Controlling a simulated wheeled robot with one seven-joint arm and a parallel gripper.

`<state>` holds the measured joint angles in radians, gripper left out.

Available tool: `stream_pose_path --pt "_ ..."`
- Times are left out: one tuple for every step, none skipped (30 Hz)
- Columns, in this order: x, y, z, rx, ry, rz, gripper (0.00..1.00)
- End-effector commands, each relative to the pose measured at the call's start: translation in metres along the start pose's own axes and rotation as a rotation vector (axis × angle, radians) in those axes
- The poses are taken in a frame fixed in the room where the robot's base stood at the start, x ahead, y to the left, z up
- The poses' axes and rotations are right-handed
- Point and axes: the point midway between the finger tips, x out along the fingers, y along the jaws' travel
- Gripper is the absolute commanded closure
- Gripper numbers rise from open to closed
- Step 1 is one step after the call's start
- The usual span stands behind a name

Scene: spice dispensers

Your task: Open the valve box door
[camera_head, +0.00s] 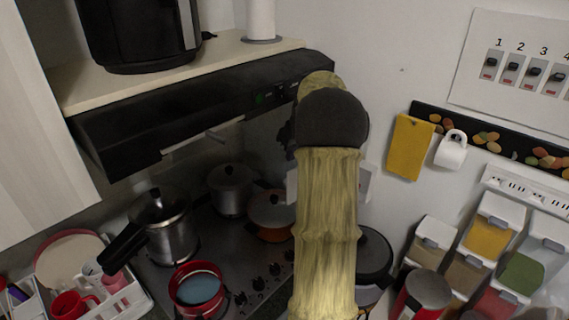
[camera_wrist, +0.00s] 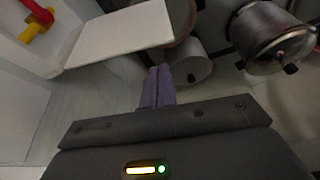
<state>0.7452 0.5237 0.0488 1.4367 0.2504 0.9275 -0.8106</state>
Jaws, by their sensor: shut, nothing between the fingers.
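In the wrist view, the valve box (camera_wrist: 62,52) is at the upper left, with a red and yellow valve (camera_wrist: 38,22) showing inside it. A flat white panel, which looks like its door (camera_wrist: 120,36), stands out from the box's right side, so the box looks open. My gripper (camera_wrist: 160,70) has its purple fingers shut together and empty. The fingertips are close to the panel's lower right edge; I cannot tell whether they touch it. In the head view my arm hides the gripper, and I cannot make out the valve box.
In the head view, a stove (camera_head: 215,255) with several pots stands left of my arm, under a black hood (camera_head: 200,105). Spice dispensers (camera_head: 487,235) stand at the lower right. In the wrist view, a metal pot (camera_wrist: 270,38) is at the upper right.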

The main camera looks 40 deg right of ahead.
Motion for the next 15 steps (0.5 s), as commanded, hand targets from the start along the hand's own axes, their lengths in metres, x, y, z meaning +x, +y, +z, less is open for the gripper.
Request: stream_pose_path --pt "0.0009 0.0000 -0.0034 -0.017 -0.006 0.000 1.00" --pt "0.0017 0.0001 -0.0039 -0.022 -0.007 0.001 1.00" --pt "0.0024 0.0002 -0.0038 -0.025 -0.008 0.001 1.00" --pt "0.0026 0.0002 -0.0035 -0.024 -0.008 0.001 1.00" --pt "0.0027 0.0002 -0.0032 -0.024 -0.007 0.001 1.00" --pt "0.0027 0.0002 -0.0031 -0.023 -0.007 0.001 1.00" --pt "0.0027 0.0002 -0.0030 -0.022 -0.007 0.001 1.00" --pt "0.0027 0.0002 -0.0030 -0.022 -0.007 0.001 1.00" --pt "0.0026 0.0002 -0.0029 -0.021 -0.007 0.001 1.00" --pt "0.0028 0.0002 -0.0028 -0.021 -0.007 0.001 1.00" --pt "0.0032 0.0001 -0.0028 -0.021 -0.007 0.001 1.00" --pt "0.0042 0.0001 -0.0028 -0.020 -0.007 0.000 1.00" --pt "0.0054 0.0000 -0.0028 -0.020 -0.008 0.000 1.00" --pt "0.0070 -0.0001 -0.0028 -0.020 -0.008 -0.001 1.00" --pt "0.0098 -0.0001 -0.0029 -0.020 -0.008 -0.001 1.00"
